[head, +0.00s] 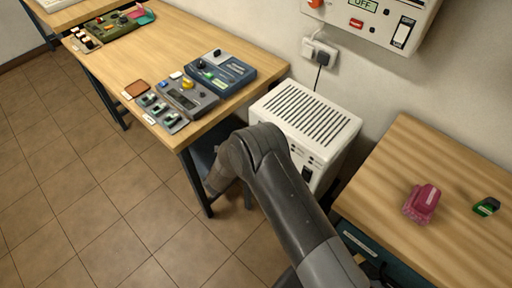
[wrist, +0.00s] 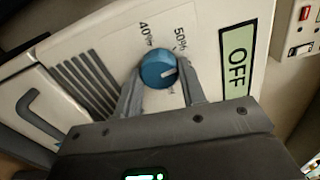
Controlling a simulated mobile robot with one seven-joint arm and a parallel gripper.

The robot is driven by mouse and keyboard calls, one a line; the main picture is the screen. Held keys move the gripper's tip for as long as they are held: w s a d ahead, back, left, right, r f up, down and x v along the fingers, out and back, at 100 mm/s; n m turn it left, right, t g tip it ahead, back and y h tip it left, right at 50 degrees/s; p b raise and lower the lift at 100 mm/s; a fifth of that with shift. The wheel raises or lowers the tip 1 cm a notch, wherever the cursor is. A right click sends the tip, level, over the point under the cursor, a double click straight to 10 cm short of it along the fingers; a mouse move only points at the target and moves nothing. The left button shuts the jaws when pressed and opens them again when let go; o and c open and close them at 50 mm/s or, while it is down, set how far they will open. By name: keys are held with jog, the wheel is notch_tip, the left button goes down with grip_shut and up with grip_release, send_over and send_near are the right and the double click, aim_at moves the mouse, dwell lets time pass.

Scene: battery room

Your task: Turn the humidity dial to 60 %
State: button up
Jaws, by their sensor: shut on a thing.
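The humidity dial (wrist: 158,71) is a round blue knob on a white panel in the wrist view, with a white pointer mark facing right. The labels 40 % and 50 % show above it; other print by the right finger is too hidden to read. My gripper (wrist: 160,88) is shut on the dial, one finger on each side. A green display (wrist: 237,59) beside it reads OFF. In the head view, the white vented unit (head: 312,112) stands between two tables, my arm in front of it. The dial and my fingertips are hidden there.
The left table (head: 140,60) holds several small devices near its edge. The right table (head: 400,165) holds a pink object (head: 421,204) and a small green-and-black one (head: 486,207). A wall panel (head: 385,30) and a plugged socket (head: 319,52) are above the unit.

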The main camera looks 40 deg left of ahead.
jog(key=shift+f+m, duration=0.15)
jog(key=shift+m, duration=3.45)
jog(key=o, duration=1)
jog(key=shift+s, duration=0.1)
jog(key=s, duration=1)
jog(key=shift+s, duration=0.35)
